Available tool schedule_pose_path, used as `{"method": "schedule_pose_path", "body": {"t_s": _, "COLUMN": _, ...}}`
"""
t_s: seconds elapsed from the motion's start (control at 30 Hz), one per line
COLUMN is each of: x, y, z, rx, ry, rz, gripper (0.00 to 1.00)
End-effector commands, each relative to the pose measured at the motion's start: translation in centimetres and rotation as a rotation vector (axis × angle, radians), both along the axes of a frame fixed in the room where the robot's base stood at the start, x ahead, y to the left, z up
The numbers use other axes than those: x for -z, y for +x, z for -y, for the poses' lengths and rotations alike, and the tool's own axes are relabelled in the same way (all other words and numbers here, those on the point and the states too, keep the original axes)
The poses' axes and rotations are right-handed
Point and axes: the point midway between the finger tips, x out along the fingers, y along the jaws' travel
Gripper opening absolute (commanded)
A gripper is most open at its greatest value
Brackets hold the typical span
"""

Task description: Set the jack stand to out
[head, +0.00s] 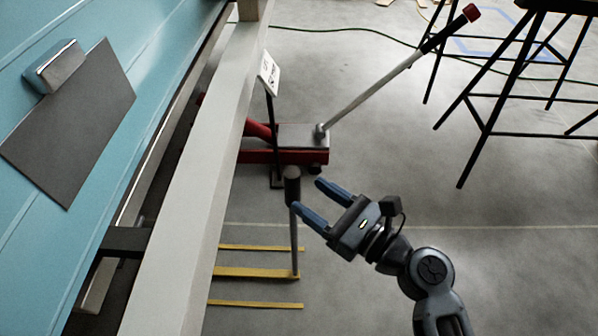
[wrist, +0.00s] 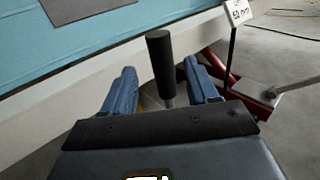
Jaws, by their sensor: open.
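An upright lever with a thick black grip (head: 292,186) and a thin grey rod (head: 295,245) stands beside the camper's pale lower rail. It appears to be the jack stand's handle; the stand's body is not clearly seen. The rod's lower end appears over the middle yellow strip. My gripper (head: 307,195) is open just right of the grip, its blue fingers pointing up-left toward it. In the wrist view the black grip (wrist: 160,54) rises between and beyond the two open fingers. No finger visibly touches it.
A red floor jack (head: 285,157) with a long angled handle (head: 372,92) stands behind. A white sign (head: 269,72) is on a black post. Yellow strips (head: 255,272) lie on the floor. Black trestle legs (head: 487,130) stand at the upper right.

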Motion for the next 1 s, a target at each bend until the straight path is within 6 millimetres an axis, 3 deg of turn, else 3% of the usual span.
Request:
{"method": "schedule_pose_path", "body": {"t_s": 0.6, "x": -0.1, "y": 4.8, "z": -5.6, "rx": -0.009, "ry": 0.018, "rz": -0.006, "gripper": 0.59}}
{"method": "schedule_pose_path", "body": {"t_s": 1.0, "x": -0.2, "y": 5.2, "z": -6.1, "rx": -0.007, "ry": 0.016, "rz": -0.007, "gripper": 0.57}}
